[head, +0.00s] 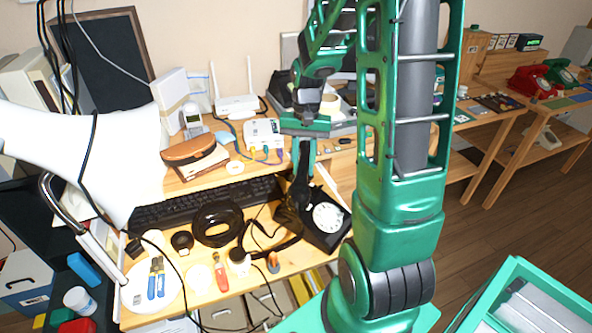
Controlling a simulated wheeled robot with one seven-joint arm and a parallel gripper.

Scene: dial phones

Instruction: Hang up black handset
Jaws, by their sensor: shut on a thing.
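The black phone (318,232), with a white round dial, sits on the front right part of the desk below my gripper. My gripper (304,160) points down above the back left side of the phone and is shut on the black handset (301,180). The handset shows as a dark narrow shape reaching down toward the phone's cradle, and much of it merges with the phone's dark body. I cannot tell whether it touches the cradle. A black cord lies loosely on the desk left of the phone.
A black keyboard (205,204) runs behind the phone's left side. A black coil (216,225), pliers (156,278) and a red-handled tool (221,270) lie left. A white lamp (85,150) overhangs the left. A white router (237,104) stands behind. A red phone (530,82) sits on a far table.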

